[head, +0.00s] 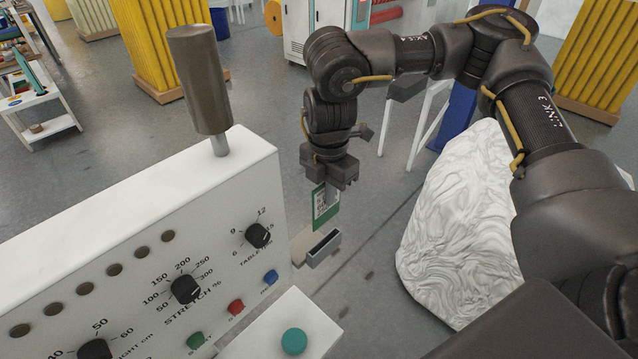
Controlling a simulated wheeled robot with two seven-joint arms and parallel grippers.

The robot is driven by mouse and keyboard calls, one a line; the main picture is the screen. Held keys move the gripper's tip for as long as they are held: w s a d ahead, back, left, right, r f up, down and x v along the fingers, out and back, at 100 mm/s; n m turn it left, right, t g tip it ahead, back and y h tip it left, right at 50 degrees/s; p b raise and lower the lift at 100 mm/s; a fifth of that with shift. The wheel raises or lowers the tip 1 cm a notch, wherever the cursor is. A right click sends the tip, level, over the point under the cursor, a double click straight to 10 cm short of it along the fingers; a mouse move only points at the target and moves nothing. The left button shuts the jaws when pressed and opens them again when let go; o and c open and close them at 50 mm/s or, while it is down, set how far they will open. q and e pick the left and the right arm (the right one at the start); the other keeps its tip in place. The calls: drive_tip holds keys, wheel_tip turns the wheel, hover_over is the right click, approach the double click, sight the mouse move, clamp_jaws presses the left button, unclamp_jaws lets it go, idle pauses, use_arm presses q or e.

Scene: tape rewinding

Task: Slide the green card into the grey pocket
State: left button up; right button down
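The green card (326,210) hangs upright below my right gripper (332,184), with a white printed patch on its upper part. My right gripper is shut on the card's top edge. The grey pocket (323,249) is a small box with a dark slot in its top, mounted at the right end of the white control panel. The card's lower edge appears just above the pocket's slot. I cannot tell exactly how far apart they are. My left gripper is not in view.
The white control panel (130,230) with knobs, buttons and a brown-handled lever (200,80) fills the left. A box with a green button (294,341) stands at the front. A white wrapped bundle (460,220) is to the right of the pocket. Grey floor lies behind.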

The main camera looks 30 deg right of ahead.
sight(326, 214)
drive_tip(key=f+b, duration=0.2)
drive_tip(key=f, duration=0.1)
drive_tip(key=f+b, duration=0.2)
drive_tip(key=shift+s+a+f, duration=0.1)
drive_tip(key=shift+s+a, duration=0.05)
drive_tip(key=shift+a, duration=0.1)
drive_tip(key=shift+f+b, duration=0.25)
drive_tip(key=shift+b, duration=0.05)
drive_tip(key=shift+f, duration=0.2)
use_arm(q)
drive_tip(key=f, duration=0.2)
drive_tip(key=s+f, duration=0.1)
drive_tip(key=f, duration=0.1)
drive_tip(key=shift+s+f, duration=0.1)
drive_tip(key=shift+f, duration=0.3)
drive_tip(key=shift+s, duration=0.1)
use_arm(e)
drive_tip(key=shift+s, duration=0.1)
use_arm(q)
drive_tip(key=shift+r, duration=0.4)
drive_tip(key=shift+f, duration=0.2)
use_arm(e)
drive_tip(key=shift+f, duration=0.15)
